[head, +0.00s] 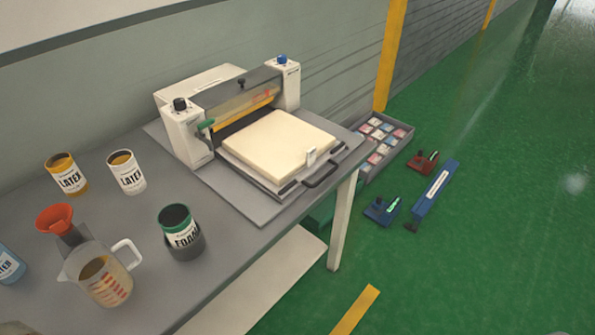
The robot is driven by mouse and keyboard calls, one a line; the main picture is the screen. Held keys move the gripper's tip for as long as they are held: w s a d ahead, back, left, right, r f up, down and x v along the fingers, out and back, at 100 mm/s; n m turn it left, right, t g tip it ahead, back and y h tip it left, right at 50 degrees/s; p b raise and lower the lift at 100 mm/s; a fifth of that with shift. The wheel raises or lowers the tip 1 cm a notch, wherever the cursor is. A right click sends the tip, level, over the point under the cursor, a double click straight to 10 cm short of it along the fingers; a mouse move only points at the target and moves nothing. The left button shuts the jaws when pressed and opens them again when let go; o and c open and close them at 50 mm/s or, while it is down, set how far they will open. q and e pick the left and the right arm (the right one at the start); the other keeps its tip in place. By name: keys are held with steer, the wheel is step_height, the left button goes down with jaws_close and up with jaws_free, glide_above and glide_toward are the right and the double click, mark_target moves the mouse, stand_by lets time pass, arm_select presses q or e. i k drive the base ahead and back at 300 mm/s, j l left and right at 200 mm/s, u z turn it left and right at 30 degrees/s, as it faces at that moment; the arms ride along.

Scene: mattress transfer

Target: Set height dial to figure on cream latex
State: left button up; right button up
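A cream block (280,142) lies flat on the tray of a pressing machine (183,137), with a small pale tag (310,155) at its front edge; the tag is too small to read. The machine has a black knob (180,104) on its left post, a blue knob (282,60) on its right post and a small dark knob (241,83) on the top bar. I cannot tell which is the height dial. A white can (127,174) and a yellow can (66,176), both marked LATEX, stand upright at the table's left. Neither gripper is in view.
The grey table (130,240) also holds a green-rimmed FOAM can (179,227) in a dark holder, a measuring jug (98,275), a red funnel (55,222) and a blue can (10,264). A compartment box (400,135) and blue and red tools (436,190) lie right on the green floor.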

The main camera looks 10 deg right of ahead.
mark_target(281, 58)
steer(key=i+l, duration=0.1)
steer(key=l, duration=0.3)
steer(key=i+l+u, duration=0.15)
steer(key=l, duration=0.65)
steer(key=i+u, duration=0.05)
